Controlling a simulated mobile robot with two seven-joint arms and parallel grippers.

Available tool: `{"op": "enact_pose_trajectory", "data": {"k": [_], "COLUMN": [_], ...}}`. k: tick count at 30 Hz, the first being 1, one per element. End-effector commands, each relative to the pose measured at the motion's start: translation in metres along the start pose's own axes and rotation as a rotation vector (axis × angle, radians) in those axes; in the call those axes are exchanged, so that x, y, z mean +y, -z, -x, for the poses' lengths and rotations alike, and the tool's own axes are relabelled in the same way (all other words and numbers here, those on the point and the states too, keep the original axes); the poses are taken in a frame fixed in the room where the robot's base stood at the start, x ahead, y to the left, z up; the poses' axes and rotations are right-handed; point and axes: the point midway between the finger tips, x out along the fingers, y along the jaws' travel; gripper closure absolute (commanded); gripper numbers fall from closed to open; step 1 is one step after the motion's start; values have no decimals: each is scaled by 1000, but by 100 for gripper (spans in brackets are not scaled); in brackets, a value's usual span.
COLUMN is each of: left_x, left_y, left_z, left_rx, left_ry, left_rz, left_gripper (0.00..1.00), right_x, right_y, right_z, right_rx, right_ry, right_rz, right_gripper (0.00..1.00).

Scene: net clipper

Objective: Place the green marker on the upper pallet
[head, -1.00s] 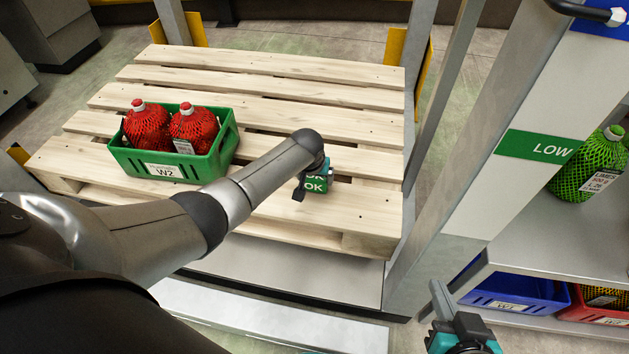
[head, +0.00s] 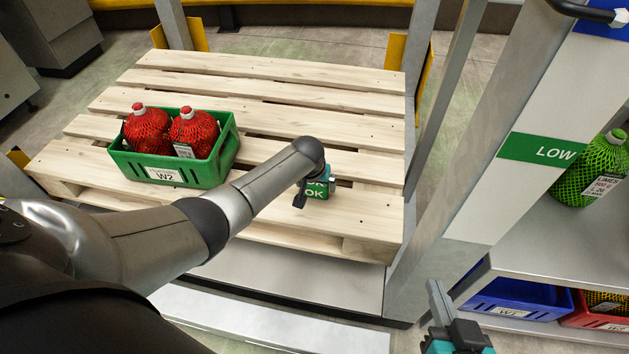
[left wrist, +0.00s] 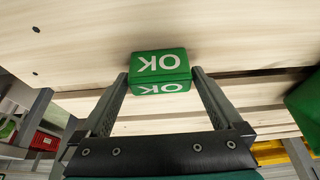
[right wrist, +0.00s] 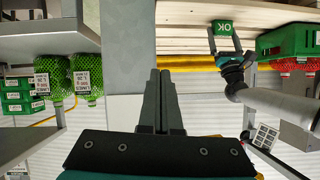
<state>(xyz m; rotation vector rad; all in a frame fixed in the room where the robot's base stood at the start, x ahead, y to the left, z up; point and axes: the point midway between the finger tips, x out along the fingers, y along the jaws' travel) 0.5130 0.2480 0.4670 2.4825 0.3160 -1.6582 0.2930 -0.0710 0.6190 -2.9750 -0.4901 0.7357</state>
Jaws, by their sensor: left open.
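The green marker (head: 317,189), a small block with white "OK" lettering, is at the front right of the upper pallet (head: 375,205) and appears to rest on its slats. In the left wrist view the marker (left wrist: 160,72) sits between the fingertips of my left gripper (left wrist: 160,78), which is open around it. In the head view the left gripper (head: 316,188) partly hides the marker. The right wrist view also shows the marker (right wrist: 222,27) between the left fingers. My right gripper (right wrist: 160,75) is shut and empty, low at the right in the head view (head: 435,285).
A green crate (head: 165,171) with two red-netted bottles stands on the pallet's left. A grey post (head: 470,150) separates the pallet from the right shelf (head: 560,240), which holds green-netted goods (head: 592,170) and a blue bin (head: 515,298). The pallet's back slats are clear.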

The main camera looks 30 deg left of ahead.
Motion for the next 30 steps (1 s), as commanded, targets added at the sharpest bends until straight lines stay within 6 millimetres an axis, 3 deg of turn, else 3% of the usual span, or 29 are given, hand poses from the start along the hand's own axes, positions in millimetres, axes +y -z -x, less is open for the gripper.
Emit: {"op": "enact_pose_trajectory", "data": {"k": [14,26,30], "left_x": [0,0,0], "left_y": [2,1,2], "left_z": [17,34,49], "left_rx": [0,0,0], "left_ry": [0,1,0], "left_rz": [0,0,-1], "left_gripper": [0,0,0], "right_x": [21,43,53], "right_y": [-8,-19,-29], "right_z": [12,38,49], "right_rx": [-203,-436,-549], "right_ry": [-57,-125,-156], "right_rz": [21,25,18], "right_gripper": [100,100,100]}}
